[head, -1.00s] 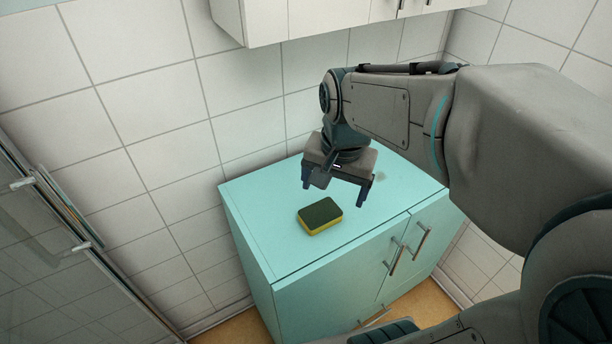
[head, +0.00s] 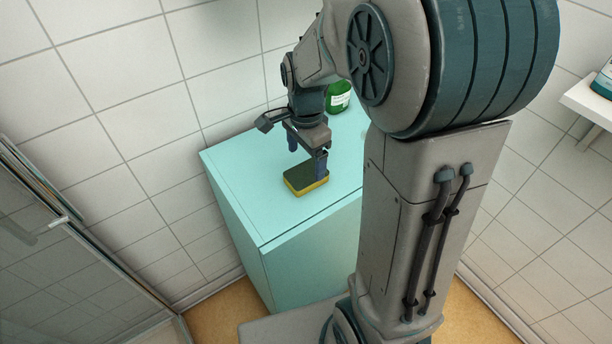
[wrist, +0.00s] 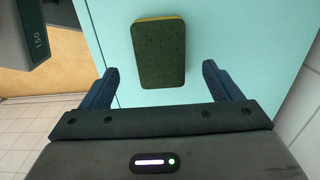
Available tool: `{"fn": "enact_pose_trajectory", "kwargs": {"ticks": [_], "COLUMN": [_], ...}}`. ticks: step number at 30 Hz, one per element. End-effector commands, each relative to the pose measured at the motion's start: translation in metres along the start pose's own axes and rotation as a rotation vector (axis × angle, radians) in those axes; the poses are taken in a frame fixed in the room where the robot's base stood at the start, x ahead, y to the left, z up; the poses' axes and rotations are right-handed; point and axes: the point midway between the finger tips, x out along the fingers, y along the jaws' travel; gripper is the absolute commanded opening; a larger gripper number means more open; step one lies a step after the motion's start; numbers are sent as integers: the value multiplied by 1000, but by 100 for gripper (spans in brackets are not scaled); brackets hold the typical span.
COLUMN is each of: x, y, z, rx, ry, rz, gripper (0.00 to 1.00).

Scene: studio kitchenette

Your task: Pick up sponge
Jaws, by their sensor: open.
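A sponge (head: 305,181) with a dark green top and a yellow underside lies flat on the turquoise cabinet top (head: 262,200), near its front edge. It also shows in the wrist view (wrist: 161,54), just beyond and between my two blue fingertips. My gripper (head: 307,165) is open and empty, pointing down, above the sponge and slightly behind it. In the wrist view the fingers (wrist: 162,85) are spread wider than the sponge. The right finger overlaps the sponge's edge in the head view; I cannot tell whether they touch.
A green bottle (head: 338,97) stands behind my arm on the cabinet top. Tiled walls close off the back and left. A glass-fronted unit (head: 60,250) stands at the left. A white shelf (head: 590,105) with a teal item is at the right. The cabinet top left of the sponge is clear.

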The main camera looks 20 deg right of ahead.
Motion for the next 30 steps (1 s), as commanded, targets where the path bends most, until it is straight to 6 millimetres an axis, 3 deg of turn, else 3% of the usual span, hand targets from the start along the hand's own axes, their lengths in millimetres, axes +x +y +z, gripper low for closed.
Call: {"fn": "enact_pose_trajectory", "kwargs": {"ticks": [5,13,22,27,30], "x": [13,51,56,56,56], "y": [1,0,0,0,0], "z": [0,-2,-2,-2,-2], "rx": [1,0,-1,-1,-1], "ry": [-1,0,1,1,1], "rz": [3,2,-1,-1,-1], "gripper": [85,85,85,38,34]}}
